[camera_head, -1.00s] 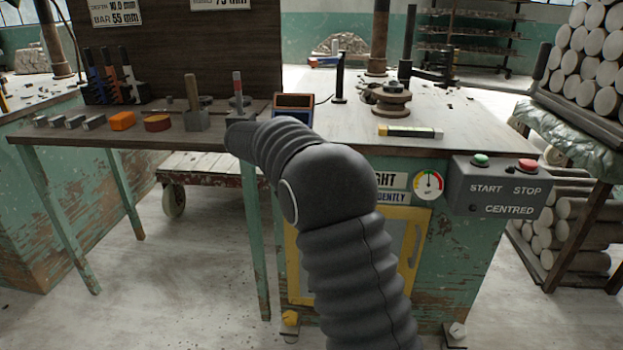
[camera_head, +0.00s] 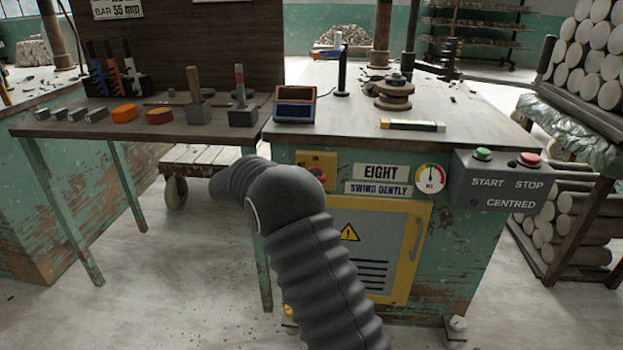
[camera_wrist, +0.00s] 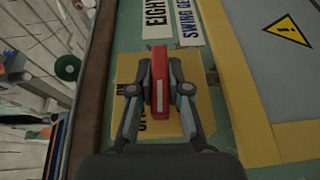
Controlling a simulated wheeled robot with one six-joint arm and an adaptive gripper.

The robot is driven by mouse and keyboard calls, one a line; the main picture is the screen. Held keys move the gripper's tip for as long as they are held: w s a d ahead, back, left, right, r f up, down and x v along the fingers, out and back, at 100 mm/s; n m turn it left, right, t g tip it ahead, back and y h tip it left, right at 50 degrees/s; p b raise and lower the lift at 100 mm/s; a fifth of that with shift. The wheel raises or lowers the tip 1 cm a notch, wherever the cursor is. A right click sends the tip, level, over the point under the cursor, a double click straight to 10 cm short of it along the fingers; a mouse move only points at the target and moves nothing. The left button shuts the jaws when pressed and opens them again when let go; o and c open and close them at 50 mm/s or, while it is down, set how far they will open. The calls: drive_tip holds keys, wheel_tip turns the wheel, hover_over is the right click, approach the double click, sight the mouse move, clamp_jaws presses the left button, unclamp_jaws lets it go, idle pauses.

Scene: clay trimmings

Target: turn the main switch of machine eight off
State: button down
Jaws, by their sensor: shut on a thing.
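The main switch is a red handle (camera_wrist: 158,82) with a white line, on a yellow plate (camera_wrist: 190,125) beside the label EIGHT. In the wrist view the fingers of my gripper (camera_wrist: 160,92) stand on both sides of the handle and are shut on it. The handle's long side runs up and down that picture, along the reading direction of the label. Dark lettering on the plate is partly hidden by a finger. In the head view a bit of the red handle (camera_head: 317,173) shows below the yellow plate's top (camera_head: 316,157); my arm hides the gripper.
The EIGHT label (camera_head: 381,171) and a yellow-framed panel (camera_head: 418,245) are right of the switch. A grey START/STOP box (camera_head: 500,183) is farther right. A wooden side table (camera_head: 130,132) with tools stands left.

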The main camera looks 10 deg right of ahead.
drive_tip(key=shift+h, duration=0.3)
idle(0.4)
drive_tip(key=c, duration=1.1)
unclamp_jaws()
drive_tip(key=a, duration=0.8)
drive_tip(key=s+a, duration=0.1)
drive_tip(key=a, duration=0.3)
drive_tip(key=shift+f, duration=0.1)
